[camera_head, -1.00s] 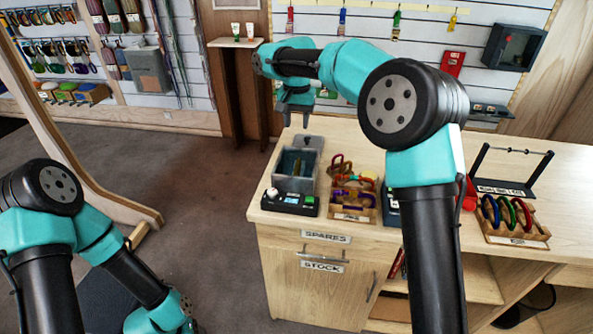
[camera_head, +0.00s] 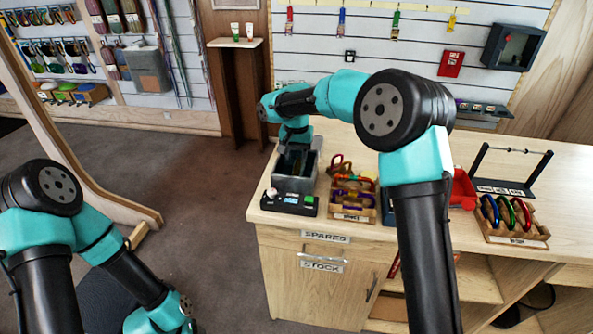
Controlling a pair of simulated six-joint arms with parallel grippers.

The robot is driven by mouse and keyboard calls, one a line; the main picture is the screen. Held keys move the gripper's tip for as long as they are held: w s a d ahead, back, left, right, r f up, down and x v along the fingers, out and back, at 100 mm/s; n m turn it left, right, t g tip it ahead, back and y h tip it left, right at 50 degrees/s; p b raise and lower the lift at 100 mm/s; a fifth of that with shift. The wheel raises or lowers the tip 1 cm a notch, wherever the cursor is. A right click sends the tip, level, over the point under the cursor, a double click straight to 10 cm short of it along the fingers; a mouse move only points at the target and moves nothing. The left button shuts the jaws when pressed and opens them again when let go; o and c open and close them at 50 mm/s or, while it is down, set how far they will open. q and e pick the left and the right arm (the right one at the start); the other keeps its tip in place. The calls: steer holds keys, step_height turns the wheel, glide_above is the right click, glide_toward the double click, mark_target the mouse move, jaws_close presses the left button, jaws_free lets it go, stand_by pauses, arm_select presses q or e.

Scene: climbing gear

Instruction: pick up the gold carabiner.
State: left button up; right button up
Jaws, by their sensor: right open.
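My right gripper (camera_head: 293,160) points down into the grey bin (camera_head: 294,185) at the counter's left end. Its jaws are open, and the fingertips are small and dark against the bin's inside. I cannot make out a gold carabiner in the bin; the gripper and bin walls hide most of the inside. Next to the bin, a wooden rack (camera_head: 352,214) holds several coloured carabiners, red and orange ones among them, with something yellow behind. I cannot tell if any is gold. My left arm hangs at the lower left, and its gripper is out of the picture.
A dark scale-like box (camera_head: 290,203) sits in front of the bin. A red bin (camera_head: 463,190) stands right of my right forearm. Another rack (camera_head: 512,232) with blue, green and red carabiners and a black bar stand (camera_head: 507,180) are farther right. The counter behind is clear.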

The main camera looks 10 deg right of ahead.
mark_target(297, 163)
steer(key=shift+f, duration=0.25)
steer(key=shift+f, duration=2.6)
jaws_close()
